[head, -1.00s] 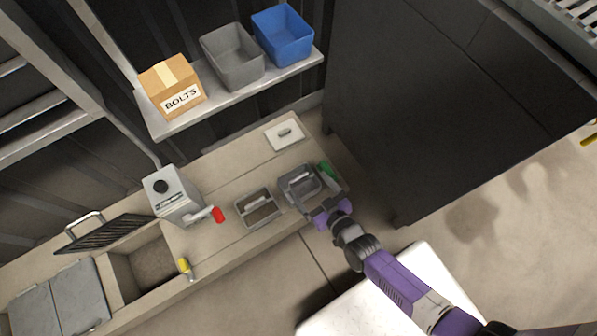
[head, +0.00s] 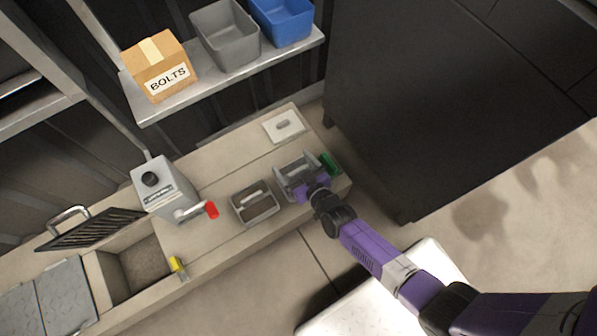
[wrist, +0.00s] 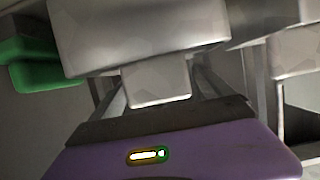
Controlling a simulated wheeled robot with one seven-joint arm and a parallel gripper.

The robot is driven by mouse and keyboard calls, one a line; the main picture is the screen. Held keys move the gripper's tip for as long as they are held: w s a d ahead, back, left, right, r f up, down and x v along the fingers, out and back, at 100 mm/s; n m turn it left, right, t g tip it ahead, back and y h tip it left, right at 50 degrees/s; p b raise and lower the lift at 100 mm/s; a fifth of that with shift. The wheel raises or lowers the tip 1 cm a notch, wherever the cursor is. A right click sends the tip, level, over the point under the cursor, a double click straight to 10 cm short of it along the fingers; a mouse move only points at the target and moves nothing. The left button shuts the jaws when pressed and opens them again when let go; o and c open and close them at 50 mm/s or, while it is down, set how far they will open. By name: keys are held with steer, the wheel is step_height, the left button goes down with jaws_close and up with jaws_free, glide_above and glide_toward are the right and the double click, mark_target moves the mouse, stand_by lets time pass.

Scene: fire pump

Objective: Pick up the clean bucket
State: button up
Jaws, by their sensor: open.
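Two small grey buckets with handles stand on the counter. The right bucket (head: 287,172) shows a plain grey inside; the left bucket (head: 255,203) looks brown inside. My gripper (head: 306,182) is at the near right side of the right bucket and hides part of it. In the wrist view, my gripper (wrist: 158,95) is open, and a pale grey part (wrist: 158,82), apparently of this bucket, fills the space between its fingers. I cannot tell whether the fingers touch it.
A green object (head: 329,164) lies just right of the right bucket. A grey box with a red-knobbed crank (head: 165,188) and an open sink pit (head: 137,268) are to the left. A shelf (head: 205,90) hangs above; a dark cabinet (head: 430,100) stands at right.

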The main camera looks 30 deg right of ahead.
steer(key=shift+c, duration=0.4)
steer(key=shift+r, duration=0.1)
jaws_close()
steer(key=s+r+p, duration=0.2)
steer(key=r+p, duration=1.3)
steer(key=r, duration=0.8)
steer(key=s+r+p, duration=0.2)
steer(key=r+p, duration=1.4)
steer(key=r, duration=0.7)
